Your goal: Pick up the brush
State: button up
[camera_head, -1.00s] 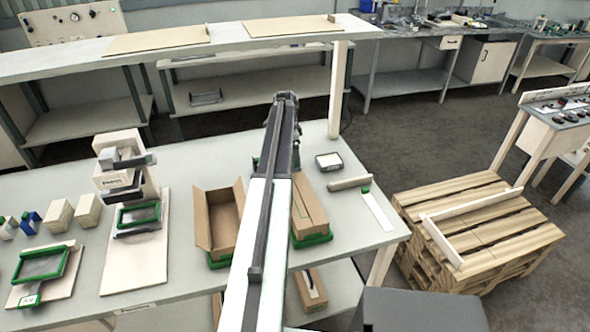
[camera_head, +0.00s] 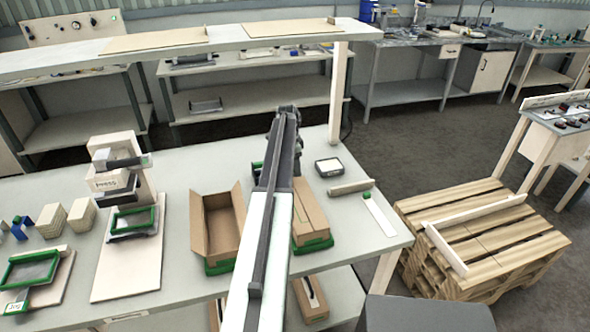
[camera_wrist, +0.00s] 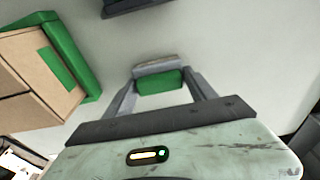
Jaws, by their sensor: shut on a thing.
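The brush (camera_wrist: 160,82), with a green body and a grey strip along its far edge, sits between the fingertips of my gripper (camera_wrist: 158,74) in the wrist view. The two grey fingers close on it from both sides. Pale table surface shows around it; I cannot tell whether it touches the table. In the head view my arm covers the gripper and most of what it holds.
An open cardboard box (camera_head: 217,228) stands left of my arm, and a closed carton (camera_head: 309,213) on a green base stands right of it. A dark-rimmed tray (camera_head: 328,167), a grey roll (camera_head: 351,187) and a white strip (camera_head: 380,216) lie farther right. A pallet (camera_head: 478,240) stands beyond the table.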

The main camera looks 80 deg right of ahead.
notch_tip(320, 180, up, 10)
jog(key=p, duration=1)
jog(key=shift+r, duration=0.1)
